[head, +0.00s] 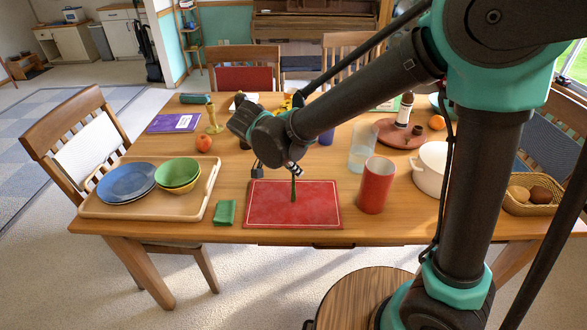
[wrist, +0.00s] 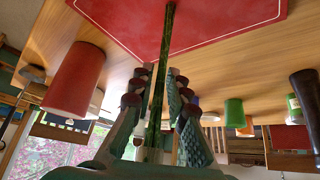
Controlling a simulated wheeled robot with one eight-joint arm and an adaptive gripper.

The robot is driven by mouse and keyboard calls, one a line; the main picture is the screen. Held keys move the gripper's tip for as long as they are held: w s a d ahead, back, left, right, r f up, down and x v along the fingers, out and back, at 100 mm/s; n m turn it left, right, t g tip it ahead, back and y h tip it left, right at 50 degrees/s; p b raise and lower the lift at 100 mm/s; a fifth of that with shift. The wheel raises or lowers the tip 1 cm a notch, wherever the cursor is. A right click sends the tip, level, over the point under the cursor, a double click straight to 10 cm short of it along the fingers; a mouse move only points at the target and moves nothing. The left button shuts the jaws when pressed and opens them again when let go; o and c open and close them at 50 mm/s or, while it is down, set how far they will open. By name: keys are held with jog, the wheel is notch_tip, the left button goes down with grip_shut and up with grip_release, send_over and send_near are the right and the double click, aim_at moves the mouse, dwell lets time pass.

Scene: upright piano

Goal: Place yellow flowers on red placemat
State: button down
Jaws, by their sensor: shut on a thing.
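The red placemat (head: 265,207) with a thin white border lies flat near the table's front edge; it also shows at the top of the wrist view (wrist: 215,22). My gripper (head: 295,168) is above the placemat's back part. In the wrist view, my gripper (wrist: 160,78) is shut on a long green stem (wrist: 167,40), which seems to be that of the yellow flowers. The stem points down over the placemat; I cannot tell whether its end touches. Small yellow patches (head: 286,104) show behind my arm and may be the blossoms, mostly hidden.
A red cup (head: 376,186) stands close to the placemat's right side, with a clear glass (head: 362,148) behind it. A green napkin (head: 225,213) and a wooden tray (head: 203,203) with dishes lie left. A white pot (head: 428,172) stands right.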

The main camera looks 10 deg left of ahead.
jog(key=c, duration=1.5)
grip_release()
jog(key=shift+f, duration=0.1)
jog(key=v, duration=1.2)
